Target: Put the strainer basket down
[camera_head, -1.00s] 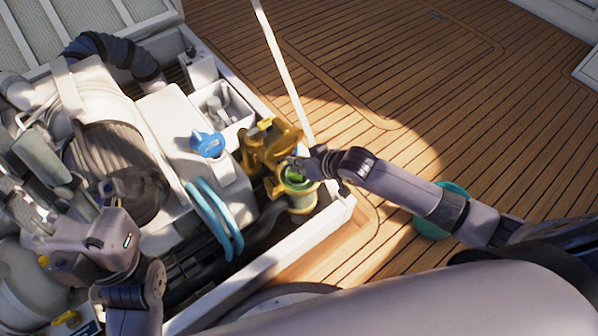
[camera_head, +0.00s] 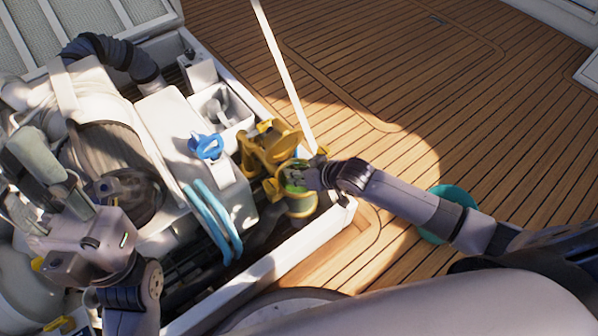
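My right gripper (camera_head: 292,175) is at the mouth of the yellow-green strainer housing (camera_head: 300,205), at the near right corner of the engine hatch. It covers most of the opening. A bit of green shows around its fingers, but I cannot tell whether this is the strainer basket or the housing's inside. The fingertips are too small and hidden to show whether they grip anything. My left gripper (camera_head: 28,182) is at the far left over the engine, its grey fingers apart with nothing seen between them.
A yellow fitting (camera_head: 268,145) stands right behind the housing. A blue handle (camera_head: 206,146) and light-blue hoses (camera_head: 212,218) are to its left. The white hatch rim (camera_head: 305,240) runs in front. A teal round container (camera_head: 436,232) stands on the open wooden deck, partly behind my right arm.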

